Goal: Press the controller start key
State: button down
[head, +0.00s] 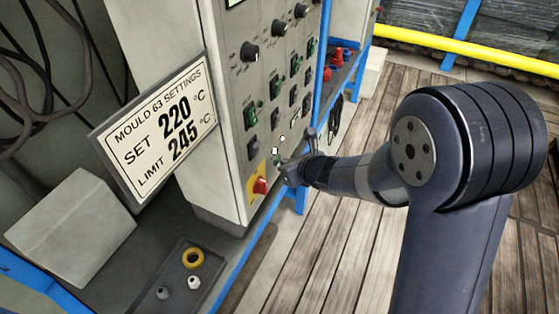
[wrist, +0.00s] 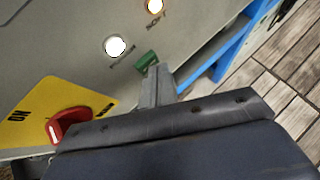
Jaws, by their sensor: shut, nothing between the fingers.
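The controller (head: 228,125) is a grey cabinet with rows of knobs and rocker switches on its front. In the wrist view a small green key (wrist: 146,60) sits low on the panel, right of a lit white lamp (wrist: 115,46). Its label is too blurred to read. My gripper (head: 283,163) is shut and empty at the lower right of the panel. In the wrist view its fingertips (wrist: 156,74) are right at the green key's lower edge. I cannot tell whether they touch it. The key is partly hidden by the fingers.
A red rotary switch (wrist: 68,124) on a yellow plate is left of my fingers. An orange lamp (wrist: 155,6) is lit above. A settings sign (head: 160,130) stands left of the panel. A dark tray (head: 178,272) holds small parts. Wooden floor lies open to the right.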

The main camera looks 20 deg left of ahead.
jog(key=shift+d, duration=0.1)
jog(key=shift+s+d, duration=0.1)
jog(key=shift+d, duration=0.55)
jog(key=d, duration=0.5)
jog(key=shift+s, duration=0.2)
dwell(0.5)
jog(key=d+p, duration=0.1)
jog(key=d, duration=0.2)
jog(key=shift+s+d+p, duration=0.15)
jog(key=shift+d+p, duration=0.25)
